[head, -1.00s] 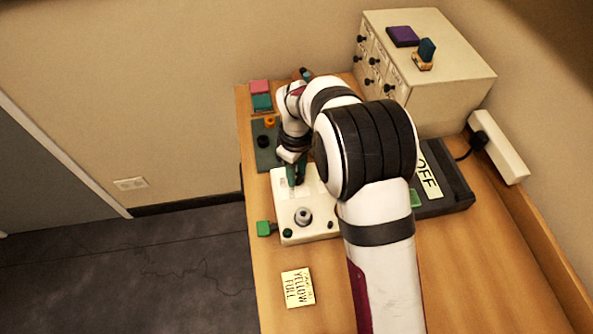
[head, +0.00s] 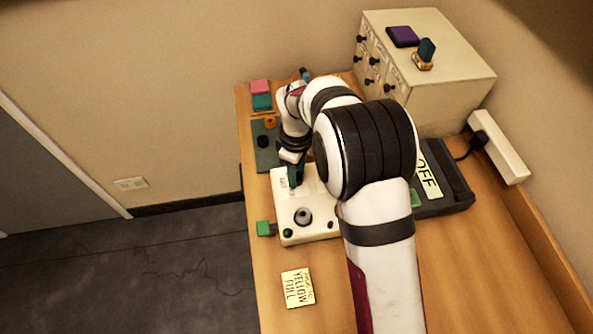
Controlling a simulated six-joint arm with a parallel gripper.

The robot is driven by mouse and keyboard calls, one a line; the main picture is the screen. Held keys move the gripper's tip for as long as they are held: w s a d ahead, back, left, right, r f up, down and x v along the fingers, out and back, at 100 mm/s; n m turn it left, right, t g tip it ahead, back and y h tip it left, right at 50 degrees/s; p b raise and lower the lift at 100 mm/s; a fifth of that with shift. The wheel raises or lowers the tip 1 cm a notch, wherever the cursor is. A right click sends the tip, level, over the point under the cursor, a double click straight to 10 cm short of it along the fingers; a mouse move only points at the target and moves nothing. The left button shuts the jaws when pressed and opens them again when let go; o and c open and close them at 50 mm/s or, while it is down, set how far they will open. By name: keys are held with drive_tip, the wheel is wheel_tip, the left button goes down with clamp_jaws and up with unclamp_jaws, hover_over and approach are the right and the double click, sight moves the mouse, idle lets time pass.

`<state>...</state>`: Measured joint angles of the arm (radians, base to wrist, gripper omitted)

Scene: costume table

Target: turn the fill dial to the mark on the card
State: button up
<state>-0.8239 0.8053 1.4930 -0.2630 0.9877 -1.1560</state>
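A cream-white device (head: 315,231) sits at the table's left edge. A grey round knob (head: 303,216) stands on its near half, and a small dark green button (head: 287,233) is at its near left corner. I cannot tell whether the grey knob is the fill dial. My gripper (head: 294,184) points down over the far half of the device, apart from the grey knob. Its fingertips are small and dark here, and what lies under them is hidden. A pale yellow card (head: 297,288) lies in front of the device; its large words read "YELLOW FULL".
A green block (head: 264,228) sits left of the device. A dark tray (head: 266,158) with orange and black pieces lies behind it. A dark unit marked "OFF" (head: 459,190) is at right. A drawer cabinet (head: 440,90) stands behind. The table around the card is clear.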

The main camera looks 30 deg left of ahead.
drive_tip(key=o, duration=0.4)
drive_tip(key=shift+c, duration=0.2)
wheel_tip(320, 180, up, 16)
drive_tip(key=shift+f, duration=0.1)
drive_tip(key=s+d+r+m, duration=0.25)
drive_tip(key=d+m, duration=0.35)
drive_tip(key=d, duration=0.5)
drive_tip(key=s+d+r+m, duration=0.2)
drive_tip(key=d+r+m, duration=0.1)
drive_tip(key=d+m, duration=0.55)
drive_tip(key=s+d+f+m+y, duration=0.1)
drive_tip(key=s+d+f+m, duration=0.1)
drive_tip(key=s+d+m, duration=0.3)
drive_tip(key=s+d+f+m, duration=0.3)
drive_tip(key=s+d+m, duration=0.2)
drive_tip(key=s, duration=0.4)
drive_tip(key=shift+s+d+m+y, duration=0.15)
drive_tip(key=shift+d+m+y, duration=0.25)
drive_tip(key=shift+d, duration=0.25)
